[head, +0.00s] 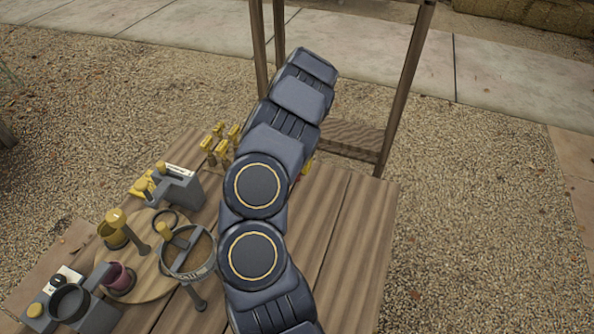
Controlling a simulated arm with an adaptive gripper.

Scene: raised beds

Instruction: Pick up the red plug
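My dark arm rises through the middle of the head view and covers part of the wooden table (361,225). My gripper is not visible, so whether it holds anything cannot be seen. A small red and yellow patch (304,173) shows just right of the arm, near the table's far side. It may be part of the red plug, but the arm hides most of it and its shape is unclear. No other clearly red plug shows.
Several yellow-topped pieces (222,140) stand left of my arm. A round wooden board (150,288) carries cups and a ring-shaped holder (190,254). Grey devices stand behind it (182,188) and at front left (92,313). A wooden frame (403,88) rises behind. The table's right side is clear.

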